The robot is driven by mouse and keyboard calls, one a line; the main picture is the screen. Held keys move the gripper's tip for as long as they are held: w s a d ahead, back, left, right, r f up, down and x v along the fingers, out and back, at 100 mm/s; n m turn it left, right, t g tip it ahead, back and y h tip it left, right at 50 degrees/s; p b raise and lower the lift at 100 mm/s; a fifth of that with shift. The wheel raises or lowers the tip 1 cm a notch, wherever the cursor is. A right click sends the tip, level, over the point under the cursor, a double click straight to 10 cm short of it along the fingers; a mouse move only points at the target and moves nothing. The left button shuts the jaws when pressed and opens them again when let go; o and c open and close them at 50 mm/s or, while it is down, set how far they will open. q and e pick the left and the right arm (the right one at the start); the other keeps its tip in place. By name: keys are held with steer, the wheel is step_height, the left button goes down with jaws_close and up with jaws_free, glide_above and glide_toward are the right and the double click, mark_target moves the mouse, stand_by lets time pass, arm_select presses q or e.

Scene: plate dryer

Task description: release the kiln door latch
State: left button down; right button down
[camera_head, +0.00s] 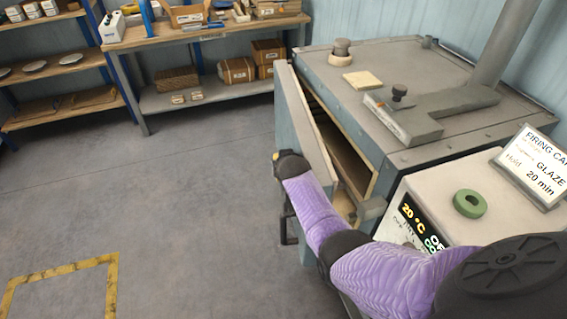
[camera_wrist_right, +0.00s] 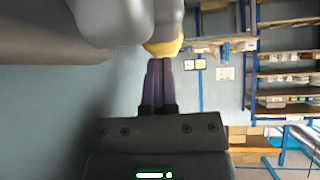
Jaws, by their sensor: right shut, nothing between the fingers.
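The kiln (camera_head: 400,75) stands at the right in the head view. Its door (camera_head: 301,125) is ajar, with a dark gap between it and the body. A grey block (camera_head: 370,208) sits on the near front edge of the body; I cannot tell whether it belongs to the latch. My purple right arm reaches across the front to the door's outer side; its gripper is not clear there. In the right wrist view my right gripper (camera_wrist_right: 158,85) is shut and empty. Its tips are close to a grey rounded part with a yellow end (camera_wrist_right: 163,47); touching cannot be told. My left gripper is not in view.
Shelves (camera_head: 200,95) with boxes line the back wall. The floor at left is clear, with a yellow marking (camera_head: 60,273).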

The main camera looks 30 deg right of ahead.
step_height(320, 180, up, 5)
steer(key=p, duration=0.5)
steer(key=shift+d+f, duration=0.15)
steer(key=shift+f, duration=0.05)
steer(key=p+v, duration=0.4)
steer(key=v, duration=0.5)
steer(key=shift+s+a, duration=0.35)
steer(key=shift+s, duration=0.05)
steer(key=shift+r, duration=0.1)
